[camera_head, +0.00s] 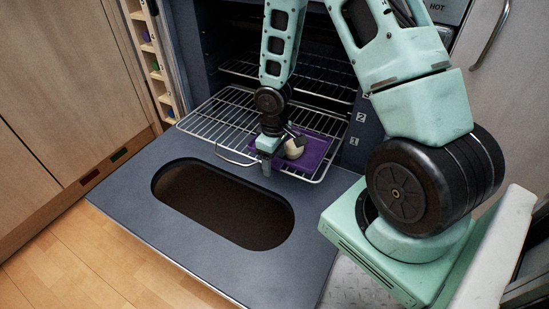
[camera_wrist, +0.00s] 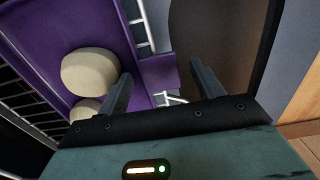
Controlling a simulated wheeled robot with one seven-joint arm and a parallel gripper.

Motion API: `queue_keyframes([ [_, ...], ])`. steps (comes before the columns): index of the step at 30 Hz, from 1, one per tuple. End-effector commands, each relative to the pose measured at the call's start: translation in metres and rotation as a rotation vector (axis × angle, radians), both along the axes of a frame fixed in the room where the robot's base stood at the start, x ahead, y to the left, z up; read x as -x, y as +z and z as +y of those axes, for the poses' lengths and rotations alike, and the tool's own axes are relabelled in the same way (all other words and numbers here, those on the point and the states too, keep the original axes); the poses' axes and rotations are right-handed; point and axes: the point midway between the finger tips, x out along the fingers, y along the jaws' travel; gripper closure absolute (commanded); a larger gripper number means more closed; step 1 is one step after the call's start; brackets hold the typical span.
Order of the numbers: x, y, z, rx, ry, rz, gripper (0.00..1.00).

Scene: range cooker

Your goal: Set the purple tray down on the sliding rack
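The purple tray (camera_head: 315,150) lies on the right front part of the sliding rack (camera_head: 212,122) and looks about level. My arm hides part of it in the head view. The tray fills the left of the wrist view (camera_wrist: 115,42), with two pale, rounded pieces (camera_wrist: 90,72) on it. My gripper (camera_head: 267,166) is at the tray's front left edge, above the front of the rack. In the wrist view its two fingers (camera_wrist: 162,90) are spread apart, with the tray's edge tab showing between them and a gap on either side. Whether a finger touches the tray I cannot tell.
The rack is pulled out of the oven over the lowered oven door (camera_head: 135,225), which has an oblong dark window (camera_head: 220,205). Another rack (camera_head: 325,85) is higher inside. The left part of the pulled-out rack is bare. A narrow spice shelf (camera_head: 152,62) stands left of the oven.

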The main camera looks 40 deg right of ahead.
Motion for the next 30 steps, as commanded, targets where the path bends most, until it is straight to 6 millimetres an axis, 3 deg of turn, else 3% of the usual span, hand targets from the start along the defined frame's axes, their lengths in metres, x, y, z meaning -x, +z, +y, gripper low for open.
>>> queue_keyframes([
  [8, 0.000, 0.012, 0.000, 0.000, -0.001, 0.000, 0.33],
  [24, -0.001, 0.133, 0.000, 0.000, -0.002, -0.002, 0.33],
  [30, -0.001, 0.163, 0.001, 0.000, -0.001, -0.002, 0.33],
])
